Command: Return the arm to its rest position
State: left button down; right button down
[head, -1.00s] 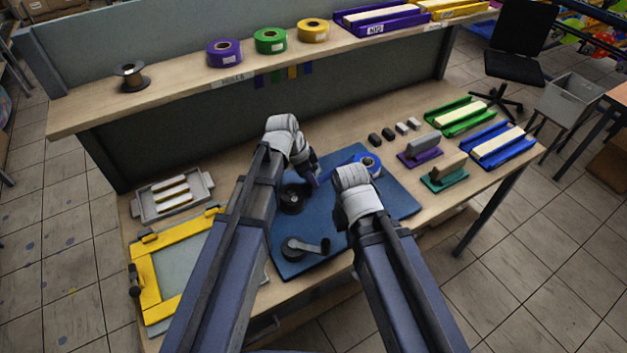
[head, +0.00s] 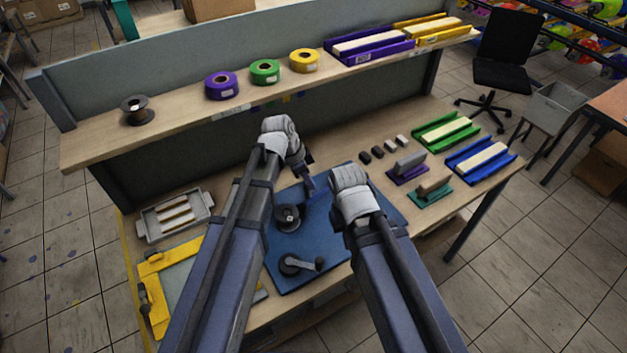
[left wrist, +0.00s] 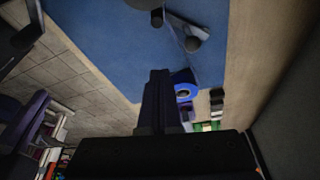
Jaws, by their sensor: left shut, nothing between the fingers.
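My left arm reaches over the blue mat (head: 300,240) on the workbench. Its gripper (head: 308,184) is above the upper part of the mat, shut and empty, beside the black spool holder (head: 288,215). In the left wrist view the shut fingers of the left gripper (left wrist: 160,82) point toward a blue tape roll (left wrist: 184,91). That roll is hidden behind my right wrist in the head view. My right arm also extends over the mat; its gripper is hidden behind its white wrist.
A crank (head: 300,264) stands on the mat. A grey tray (head: 176,216) and yellow frame (head: 158,322) lie at left. A shelf (head: 180,118) with tape rolls runs along the back.

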pick_arm(q)
jog(key=shift+a+r, duration=0.1)
jog(key=shift+r, duration=0.15)
dwell(0.3)
jog(key=s+f+n+g+y+b, duration=0.1)
jog(key=s+f+n+y+b, duration=0.1)
jog(key=s+n, duration=0.3)
jog(key=s+f+n+y+b, duration=0.3)
jog(key=s+f+n, duration=0.1)
jog(key=s, duration=0.8)
jog(key=shift+s+a+f+n+g, duration=0.2)
jog(key=shift+s+a+n+g, duration=0.2)
jog(key=shift+n, duration=0.2)
